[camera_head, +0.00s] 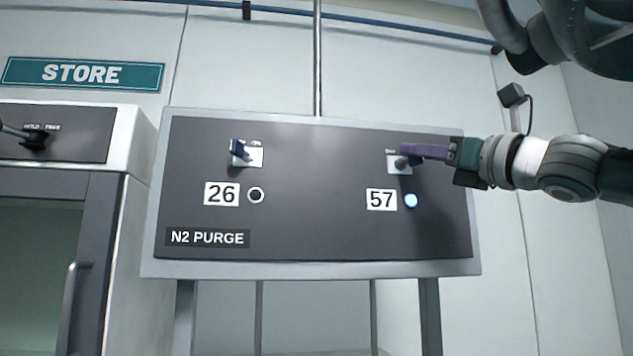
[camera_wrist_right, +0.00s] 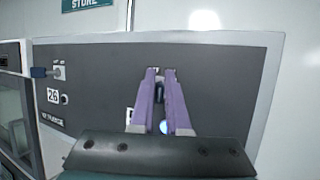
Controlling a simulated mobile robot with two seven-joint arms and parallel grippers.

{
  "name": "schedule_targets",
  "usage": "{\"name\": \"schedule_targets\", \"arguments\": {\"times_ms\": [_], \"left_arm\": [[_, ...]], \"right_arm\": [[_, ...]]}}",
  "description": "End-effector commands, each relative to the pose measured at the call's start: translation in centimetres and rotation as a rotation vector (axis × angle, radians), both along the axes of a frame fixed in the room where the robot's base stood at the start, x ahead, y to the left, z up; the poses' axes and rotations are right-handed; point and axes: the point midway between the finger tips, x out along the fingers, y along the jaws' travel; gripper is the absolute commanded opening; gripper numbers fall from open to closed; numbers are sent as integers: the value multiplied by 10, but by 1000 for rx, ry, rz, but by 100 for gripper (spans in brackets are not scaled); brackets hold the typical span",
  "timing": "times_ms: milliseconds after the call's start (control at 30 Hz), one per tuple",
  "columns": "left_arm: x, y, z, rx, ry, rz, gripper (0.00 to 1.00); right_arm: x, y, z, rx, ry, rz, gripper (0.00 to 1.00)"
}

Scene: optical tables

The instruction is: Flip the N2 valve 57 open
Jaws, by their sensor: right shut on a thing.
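The N2 purge panel (camera_head: 310,235) is a dark board in a light frame. Valve 57 (camera_head: 401,163) is a small switch on a white plate at the panel's upper right, above its label 57 (camera_head: 381,200). The round light (camera_head: 411,201) beside that label glows blue-white; it also shows in the right wrist view (camera_wrist_right: 165,127). My right gripper (camera_head: 405,151) reaches in from the right with its purple fingers at valve 57. In the right wrist view its fingers (camera_wrist_right: 161,80) are on either side of the dark valve handle (camera_wrist_right: 160,88), shut on it. My left gripper is not in view.
Valve 26 (camera_head: 239,150) has a blue lever at the panel's upper left; its round light (camera_head: 256,195) is unlit. A grey cabinet (camera_head: 85,122) with its own knob stands at the left under a STORE sign (camera_head: 82,74). A thin vertical pipe (camera_head: 317,60) rises above the panel.

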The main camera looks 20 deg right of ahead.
Motion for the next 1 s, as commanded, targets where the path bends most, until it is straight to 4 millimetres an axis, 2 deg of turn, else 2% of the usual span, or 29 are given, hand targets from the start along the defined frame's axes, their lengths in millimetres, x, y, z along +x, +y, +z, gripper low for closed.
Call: {"name": "schedule_targets", "arguments": {"times_ms": [300, 800, 833, 1000], "left_arm": [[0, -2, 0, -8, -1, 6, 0], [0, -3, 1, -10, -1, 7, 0], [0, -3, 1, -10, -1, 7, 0], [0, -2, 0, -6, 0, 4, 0]], "right_arm": [[1, -5, 3, 1, -5, 108, 0], [1, -5, 2, 1, -4, 129, 0], [1, -5, 2, 1, -4, 129, 15], [1, -5, 2, -1, -3, 129, 34]]}}
